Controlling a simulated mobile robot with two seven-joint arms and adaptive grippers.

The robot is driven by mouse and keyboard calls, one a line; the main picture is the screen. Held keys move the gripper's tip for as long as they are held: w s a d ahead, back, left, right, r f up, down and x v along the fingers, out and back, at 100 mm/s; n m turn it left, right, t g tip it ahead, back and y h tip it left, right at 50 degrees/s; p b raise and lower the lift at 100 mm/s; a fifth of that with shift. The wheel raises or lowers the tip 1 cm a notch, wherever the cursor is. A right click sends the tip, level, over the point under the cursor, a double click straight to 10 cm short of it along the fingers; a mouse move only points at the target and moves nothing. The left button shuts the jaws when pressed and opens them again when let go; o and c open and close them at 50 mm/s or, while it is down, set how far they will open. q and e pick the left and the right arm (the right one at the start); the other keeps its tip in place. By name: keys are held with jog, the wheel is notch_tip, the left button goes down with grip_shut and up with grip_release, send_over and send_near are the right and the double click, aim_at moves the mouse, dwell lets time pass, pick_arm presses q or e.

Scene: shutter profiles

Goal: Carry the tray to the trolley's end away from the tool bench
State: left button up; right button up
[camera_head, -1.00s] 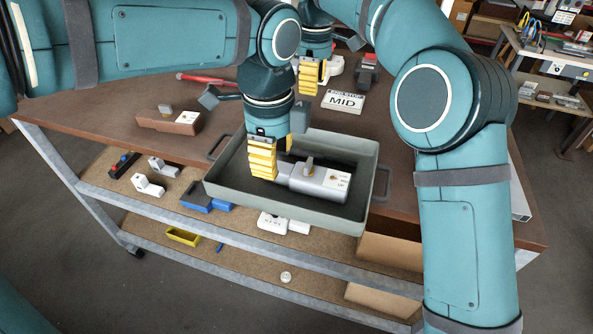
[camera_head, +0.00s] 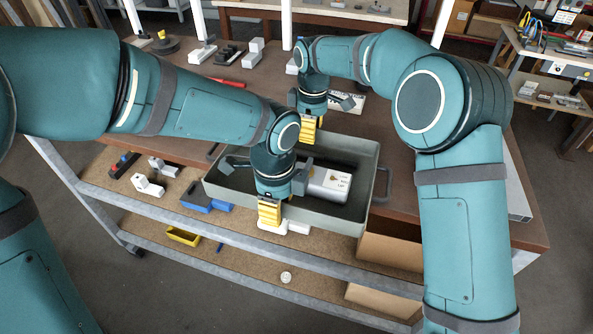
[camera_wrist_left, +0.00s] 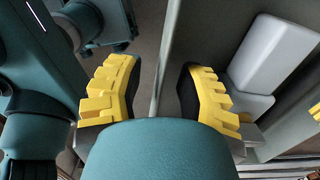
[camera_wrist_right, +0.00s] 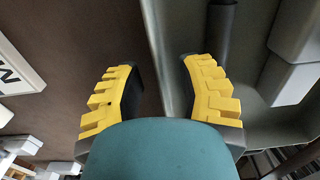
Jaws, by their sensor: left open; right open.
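The grey-green tray (camera_head: 365,175) lies by the front edge of the brown trolley top (camera_head: 403,195), with dark handles at its ends. A grey block with a white label (camera_head: 333,184) is inside it. My left gripper (camera_head: 269,212) is open at the tray's front wall; in the left wrist view its fingers (camera_wrist_left: 160,95) stand either side of the wall (camera_wrist_left: 165,45). My right gripper (camera_head: 309,130) is open at the back wall; in the right wrist view its fingers (camera_wrist_right: 160,95) are either side of the wall (camera_wrist_right: 168,55). Finger contact cannot be told.
A white sign (camera_head: 347,104) lies behind the tray, partly covered by my right gripper. A lower shelf holds a blue item (camera_head: 207,200), a yellow bin (camera_head: 183,235) and white parts. A bench with tools (camera_head: 555,62) stands at upper right.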

pick_arm(q)
jog(key=shift+f, duration=0.1)
jog(key=shift+c, duration=0.3)
pick_arm(e)
jog(key=shift+c, duration=0.3)
pick_arm(q)
grip_shut()
pick_arm(e)
grip_shut()
